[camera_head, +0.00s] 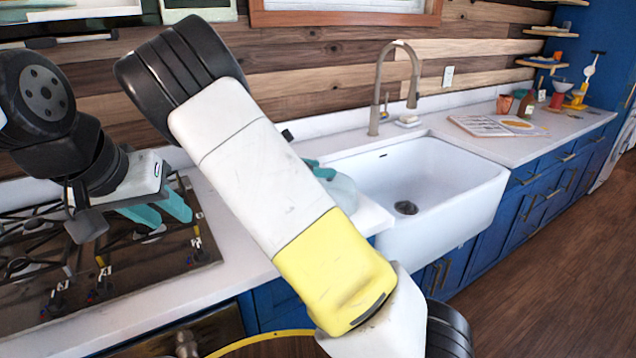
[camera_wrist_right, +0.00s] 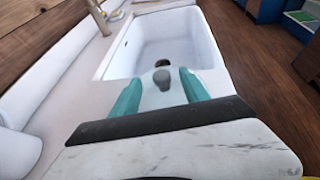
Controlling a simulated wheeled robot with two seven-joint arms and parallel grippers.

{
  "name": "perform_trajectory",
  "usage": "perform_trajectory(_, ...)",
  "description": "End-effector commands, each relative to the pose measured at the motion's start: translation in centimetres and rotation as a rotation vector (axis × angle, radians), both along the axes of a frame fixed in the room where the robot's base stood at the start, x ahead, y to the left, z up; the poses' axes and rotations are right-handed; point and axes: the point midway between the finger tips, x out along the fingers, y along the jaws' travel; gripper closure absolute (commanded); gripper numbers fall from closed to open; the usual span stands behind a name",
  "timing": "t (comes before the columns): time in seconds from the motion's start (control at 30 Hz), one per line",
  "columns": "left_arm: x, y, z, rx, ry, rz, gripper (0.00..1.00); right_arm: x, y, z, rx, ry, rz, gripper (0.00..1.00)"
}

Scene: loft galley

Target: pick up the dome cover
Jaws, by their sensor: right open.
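The dome cover (camera_head: 343,190) is a pale, rounded, see-through cover on the white counter just left of the sink, partly hidden behind my right arm in the head view. In the right wrist view the dome cover (camera_wrist_right: 152,99) shows its grey knob (camera_wrist_right: 162,79) between the teal fingers of my right gripper (camera_wrist_right: 160,94). The right gripper is open, with a finger on either side of the knob; contact cannot be made out. In the head view only a teal part of the right gripper (camera_head: 319,170) shows. My left gripper (camera_head: 162,212) is open and empty above the stove.
The white sink (camera_head: 425,185) with its tall tap (camera_head: 378,95) lies right of the cover. The stove (camera_head: 130,262) is at the left. A tray or board (camera_head: 490,125) and several small items stand on the far right counter. A wooden wall runs behind.

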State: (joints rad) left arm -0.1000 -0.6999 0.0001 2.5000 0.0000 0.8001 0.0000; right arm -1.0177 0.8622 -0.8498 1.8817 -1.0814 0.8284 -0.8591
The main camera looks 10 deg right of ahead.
Motion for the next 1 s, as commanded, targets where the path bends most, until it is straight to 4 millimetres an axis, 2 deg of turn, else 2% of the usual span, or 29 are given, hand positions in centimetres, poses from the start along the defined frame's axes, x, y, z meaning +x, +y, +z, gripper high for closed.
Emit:
perform_trajectory(0.1, 0.0, 0.0, 0.0, 0.0, 0.0, 0.0, 0.64, 0.7, -1.6, -1.2, -0.003, 0.001, -0.005, 0.46)
perform_trajectory(0.23, 0.0, 0.0, 0.0, 0.0, 0.0, 0.0, 0.64, 1.4, -2.8, -1.7, 0.0, 0.001, -0.002, 0.46)
perform_trajectory(0.53, 0.0, 0.0, 0.0, 0.0, 0.0, 0.0, 0.64, 1.6, -3.2, -1.9, 0.002, -0.001, -0.002, 0.46)
perform_trajectory(0.8, 0.0, 0.0, 0.0, 0.0, 0.0, 0.0, 0.64, 1.6, -3.2, -1.9, 0.002, -0.001, -0.002, 0.99)
perform_trajectory(1.0, 0.0, 0.0, 0.0, 0.0, 0.0, 0.0, 0.64, 1.6, -3.2, -1.9, 0.002, -0.001, -0.002, 1.0)
